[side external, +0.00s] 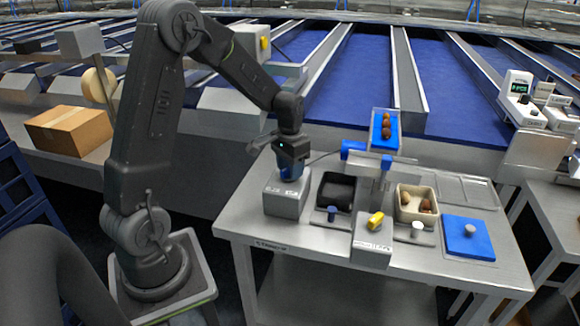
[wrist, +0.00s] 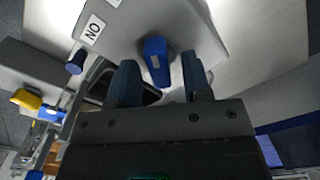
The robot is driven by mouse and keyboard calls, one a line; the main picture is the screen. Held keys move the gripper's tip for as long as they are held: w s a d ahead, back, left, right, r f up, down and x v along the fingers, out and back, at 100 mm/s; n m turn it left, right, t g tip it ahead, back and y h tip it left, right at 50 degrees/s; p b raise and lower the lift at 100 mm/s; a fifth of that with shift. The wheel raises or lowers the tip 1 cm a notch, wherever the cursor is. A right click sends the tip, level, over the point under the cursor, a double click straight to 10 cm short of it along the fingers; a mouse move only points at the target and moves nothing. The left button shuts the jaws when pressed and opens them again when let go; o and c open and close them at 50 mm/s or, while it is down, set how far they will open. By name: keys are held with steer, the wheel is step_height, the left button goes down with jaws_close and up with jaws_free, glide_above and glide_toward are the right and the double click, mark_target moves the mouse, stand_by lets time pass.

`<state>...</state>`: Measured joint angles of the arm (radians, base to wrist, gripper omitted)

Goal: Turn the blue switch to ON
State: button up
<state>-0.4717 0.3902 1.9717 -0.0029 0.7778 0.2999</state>
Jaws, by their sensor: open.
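The blue switch (wrist: 156,58) is a bar-shaped handle on top of a grey box (side external: 287,205). In the wrist view a white ON label (wrist: 91,29) appears upside down on the box, left of the handle. The handle's long side runs roughly along my fingers, not toward the label. My gripper (wrist: 160,64) is open, with one finger on each side of the handle and visible gaps. In the side view my gripper (side external: 290,163) points down just above the box and hides most of the switch.
Right of the box are a black bin (side external: 336,190), a yellow knob (side external: 376,220) on a grey block, a cream tray (side external: 433,208) holding dates, and a blue pad (side external: 480,248). A blue stand with dates (side external: 386,131) rises behind. The table's front edge is close.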

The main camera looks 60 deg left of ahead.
jaws_close()
